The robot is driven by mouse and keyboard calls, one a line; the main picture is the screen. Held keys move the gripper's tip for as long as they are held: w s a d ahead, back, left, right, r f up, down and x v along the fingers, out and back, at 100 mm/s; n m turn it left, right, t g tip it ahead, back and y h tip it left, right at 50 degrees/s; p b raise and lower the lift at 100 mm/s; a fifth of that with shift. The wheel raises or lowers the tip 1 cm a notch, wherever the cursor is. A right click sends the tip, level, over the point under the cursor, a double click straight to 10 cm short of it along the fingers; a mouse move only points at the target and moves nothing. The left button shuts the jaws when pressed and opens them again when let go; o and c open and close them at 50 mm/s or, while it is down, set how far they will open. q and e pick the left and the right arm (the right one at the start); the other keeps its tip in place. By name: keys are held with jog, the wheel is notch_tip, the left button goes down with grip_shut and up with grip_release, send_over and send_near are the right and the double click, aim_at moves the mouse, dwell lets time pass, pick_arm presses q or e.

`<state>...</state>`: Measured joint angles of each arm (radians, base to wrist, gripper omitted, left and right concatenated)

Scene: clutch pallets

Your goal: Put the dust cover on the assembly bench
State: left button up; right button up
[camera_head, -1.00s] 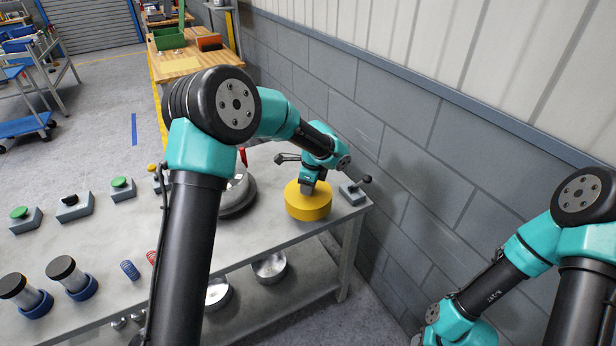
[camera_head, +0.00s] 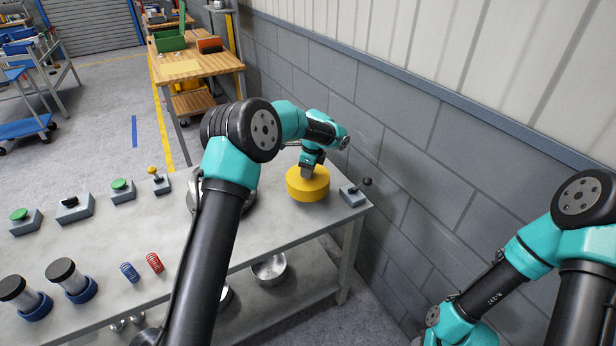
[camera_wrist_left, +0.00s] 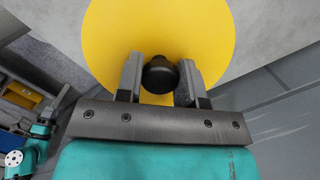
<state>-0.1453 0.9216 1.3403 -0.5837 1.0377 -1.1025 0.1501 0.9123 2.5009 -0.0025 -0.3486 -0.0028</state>
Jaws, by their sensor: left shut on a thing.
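The dust cover, a round yellow lid (camera_head: 308,186) with a dark knob (camera_wrist_left: 160,74), is at the far right end of the grey bench (camera_head: 262,235). My left gripper (camera_head: 307,171) is above it, pointing down. In the left wrist view my left gripper (camera_wrist_left: 160,82) has its two fingers on either side of the knob, shut on it. The cover looks level. I cannot tell whether its underside touches the bench top or is slightly above it. My right arm shows at the lower right, with its gripper out of view.
A lever box (camera_head: 353,194) stands close right of the cover. A round metal part (camera_head: 248,198) is left of it, partly behind my arm. Button boxes (camera_head: 122,190), springs (camera_head: 155,263) and cylinders (camera_head: 70,280) occupy the left side. A block wall (camera_head: 430,190) runs along the right.

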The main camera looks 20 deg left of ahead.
pick_arm(q)
jog(key=shift+w+a+f, duration=0.1)
jog(key=shift+w+f, duration=0.05)
jog(key=shift+w, duration=0.2)
jog(key=shift+f, duration=1.6)
jog(key=shift+f, duration=0.15)
jog(key=o, duration=1)
jog(key=r, duration=0.4)
jog(key=d+r, duration=0.1)
jog(key=r, duration=0.7)
jog(key=shift+s+d+r, duration=0.1)
jog(key=shift+d, duration=0.3)
